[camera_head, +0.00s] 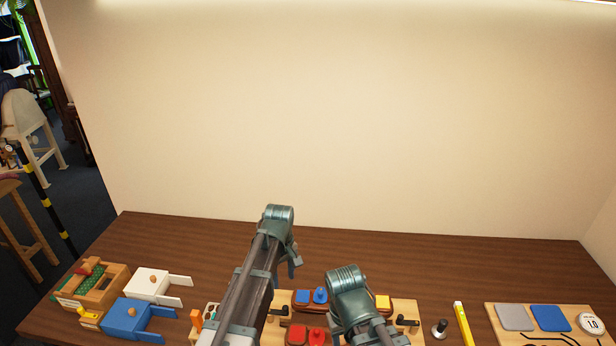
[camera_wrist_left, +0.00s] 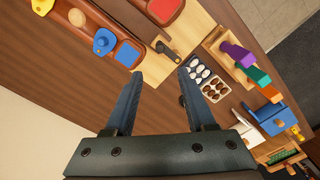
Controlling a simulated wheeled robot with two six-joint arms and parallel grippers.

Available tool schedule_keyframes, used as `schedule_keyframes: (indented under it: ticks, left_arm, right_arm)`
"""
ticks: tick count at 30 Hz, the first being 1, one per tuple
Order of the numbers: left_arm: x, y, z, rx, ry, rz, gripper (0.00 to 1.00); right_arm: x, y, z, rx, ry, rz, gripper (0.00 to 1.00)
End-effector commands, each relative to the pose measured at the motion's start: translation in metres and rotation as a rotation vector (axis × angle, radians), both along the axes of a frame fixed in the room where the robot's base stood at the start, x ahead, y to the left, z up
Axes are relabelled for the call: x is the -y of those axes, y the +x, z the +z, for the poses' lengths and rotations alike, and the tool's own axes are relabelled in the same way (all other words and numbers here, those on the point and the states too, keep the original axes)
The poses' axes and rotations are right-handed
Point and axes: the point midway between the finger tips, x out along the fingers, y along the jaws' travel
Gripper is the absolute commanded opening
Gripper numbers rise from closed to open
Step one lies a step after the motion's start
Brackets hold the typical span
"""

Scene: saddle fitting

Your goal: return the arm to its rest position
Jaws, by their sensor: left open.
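My left arm (camera_head: 262,270) reaches up from the bottom of the head view, over the table. Its gripper (camera_head: 293,262) is partly hidden behind the wrist, with a finger pointing down. In the left wrist view the gripper (camera_wrist_left: 160,70) is open with nothing between its fingers. Its tips show beside the edge of a light wooden board and a black catch (camera_wrist_left: 167,50). My right arm (camera_head: 352,300) shows at the bottom centre; its fingers are hidden.
The wooden board (camera_head: 407,308) carries blue, red and yellow pieces under my arms. A white box (camera_head: 150,283) and a blue box (camera_head: 127,318) stand left. A yellow stick (camera_head: 462,322) and a board with grey and blue squares (camera_head: 592,332) lie right. The back of the table is clear.

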Motion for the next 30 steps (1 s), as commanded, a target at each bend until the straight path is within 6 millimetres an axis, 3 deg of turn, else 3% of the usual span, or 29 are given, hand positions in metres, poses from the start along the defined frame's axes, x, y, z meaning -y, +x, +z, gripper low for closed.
schedule_keyframes:
  ticks: [2,9,12,15,19,30]
  left_arm:
    - [0.008,-0.019,-0.014,-0.004,0.006,-0.073,0.56]
    - [0.046,-0.128,-0.077,-0.041,0.053,-0.633,0.56]
    - [0.054,-0.163,-0.095,-0.057,0.068,-0.843,0.56]
    - [0.057,-0.185,-0.105,-0.072,0.079,-0.99,0.56]
    - [0.059,-0.197,-0.108,-0.082,0.085,-1.079,0.56]
    - [0.06,-0.196,-0.106,-0.082,0.084,-1.088,0.56]
  right_arm:
    - [0.0,0.0,-0.014,0.0,0.0,0.001,0.5]
    - [0.0,0.0,-0.078,0.0,-0.002,0.008,0.5]
    - [0.0,0.0,-0.096,-0.001,-0.002,0.011,0.5]
    - [0.0,0.0,-0.106,0.0,-0.003,0.013,0.5]
    - [0.0,0.0,-0.109,-0.001,-0.002,0.014,0.5]
    - [0.0,0.0,-0.107,-0.001,-0.002,0.014,0.5]
